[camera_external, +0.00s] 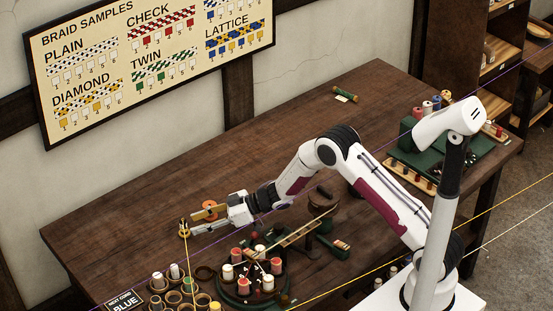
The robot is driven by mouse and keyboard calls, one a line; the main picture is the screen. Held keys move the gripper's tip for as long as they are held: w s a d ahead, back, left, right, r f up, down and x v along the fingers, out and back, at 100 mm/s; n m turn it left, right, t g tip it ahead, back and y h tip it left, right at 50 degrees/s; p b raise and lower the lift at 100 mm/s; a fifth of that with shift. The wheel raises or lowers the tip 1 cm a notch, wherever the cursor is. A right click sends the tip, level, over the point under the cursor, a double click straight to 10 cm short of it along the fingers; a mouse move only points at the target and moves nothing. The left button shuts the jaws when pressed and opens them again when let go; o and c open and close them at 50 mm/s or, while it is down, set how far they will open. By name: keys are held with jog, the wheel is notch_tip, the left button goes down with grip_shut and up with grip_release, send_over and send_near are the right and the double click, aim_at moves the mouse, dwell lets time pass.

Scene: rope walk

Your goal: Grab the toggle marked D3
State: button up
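My gripper (194,224) reaches over the left part of the dark wooden table, its fingers pointing left. A tan, wood-coloured piece and a pale grey finger show at its end; I cannot tell whether the tan piece is a finger or a separate thing. A small yellow-and-dark piece (184,229) is at the fingertips, with a yellow cord running down from it. I cannot tell whether it is gripped. A green toggle-like piece (345,93) with a pale tag lies at the table's back, well away from the gripper. No D3 mark can be read.
A round braiding stand (238,299) with red and white bobbins is below the gripper. Several ring holders (174,298) and a "NEXT CORD BLUE" sign (124,303) are at front left. An orange ring (209,206) lies by the fingers. The table's back middle is mostly clear.

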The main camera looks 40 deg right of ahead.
aim_at(183, 227)
jog(key=shift+w+a+f, duration=0.1)
jog(key=shift+w+a, duration=0.05)
jog(key=shift+a, duration=0.05)
dwell(0.3)
jog(key=shift+a+r+x, duration=0.1)
jog(key=shift+x, duration=0.65)
jog(key=shift+a+r+x, duration=0.15)
jog(key=shift+x, duration=1.6)
grip_shut()
